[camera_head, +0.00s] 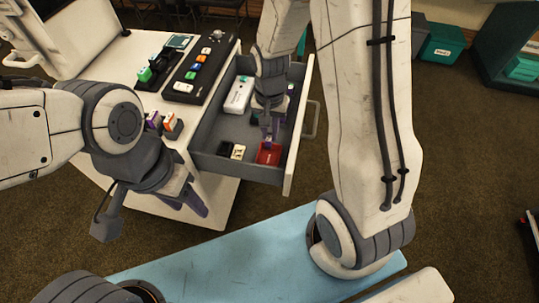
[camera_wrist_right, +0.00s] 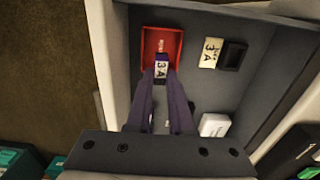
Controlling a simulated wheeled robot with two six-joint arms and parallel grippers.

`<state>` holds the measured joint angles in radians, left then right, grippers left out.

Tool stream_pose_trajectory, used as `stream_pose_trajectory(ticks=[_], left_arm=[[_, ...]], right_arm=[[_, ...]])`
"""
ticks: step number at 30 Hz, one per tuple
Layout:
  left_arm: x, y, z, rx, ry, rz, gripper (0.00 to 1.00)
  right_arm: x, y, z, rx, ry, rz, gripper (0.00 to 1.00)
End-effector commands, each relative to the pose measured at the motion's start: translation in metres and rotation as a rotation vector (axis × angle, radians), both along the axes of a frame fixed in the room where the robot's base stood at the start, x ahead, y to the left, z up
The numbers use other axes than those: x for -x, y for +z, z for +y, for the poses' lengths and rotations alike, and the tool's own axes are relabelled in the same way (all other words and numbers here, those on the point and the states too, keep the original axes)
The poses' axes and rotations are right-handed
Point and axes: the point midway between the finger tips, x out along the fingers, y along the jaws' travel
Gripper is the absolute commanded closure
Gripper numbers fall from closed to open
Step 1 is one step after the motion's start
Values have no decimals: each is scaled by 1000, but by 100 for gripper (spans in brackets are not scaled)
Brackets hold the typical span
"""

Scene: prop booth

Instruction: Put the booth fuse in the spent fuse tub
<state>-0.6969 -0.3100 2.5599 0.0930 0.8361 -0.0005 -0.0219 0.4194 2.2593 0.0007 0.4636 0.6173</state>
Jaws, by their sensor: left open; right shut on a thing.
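My right gripper (camera_head: 269,128) reaches down into the open grey drawer and is shut on a small fuse marked 3 A (camera_wrist_right: 161,68). In the right wrist view its fingertips (camera_wrist_right: 161,82) hold the fuse over the near part of the red tub (camera_wrist_right: 149,44), with its pale end pointing into the tub. I cannot tell whether the fuse touches the tub's floor. The red tub also shows in the head view (camera_head: 266,157), at the drawer's front corner. My left gripper (camera_head: 152,214) is open and empty, in front of the white cabinet and outside the drawer.
The drawer (camera_head: 225,167) also holds a cream 3 A piece (camera_wrist_right: 210,52), a black holder (camera_wrist_right: 232,56) and a white box (camera_head: 238,95). A black button panel (camera_head: 200,70) and small coloured blocks (camera_head: 172,125) stand on the cabinet top. Drawer walls surround the right gripper.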

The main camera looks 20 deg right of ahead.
Motion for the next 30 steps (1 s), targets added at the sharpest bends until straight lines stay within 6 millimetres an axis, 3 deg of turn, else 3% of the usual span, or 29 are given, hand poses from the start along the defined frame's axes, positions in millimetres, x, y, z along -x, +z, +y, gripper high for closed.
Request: stream_pose_trajectory(ticks=[3,10,16,28,29,30], left_arm=[[0,-6,0,0,0,0,50],[0,-9,0,0,0,0,50],[0,-16,0,0,0,0,50],[0,-18,0,0,0,0,50],[0,-17,0,0,0,0,50],[0,-17,0,0,0,0,50]], right_arm=[[1,-23,0,0,1,4,100],[0,-42,0,0,1,1,100],[1,-69,0,0,2,2,100],[0,-75,0,0,2,0,100],[0,-74,0,0,2,-1,69],[0,-74,0,0,2,-1,68]])
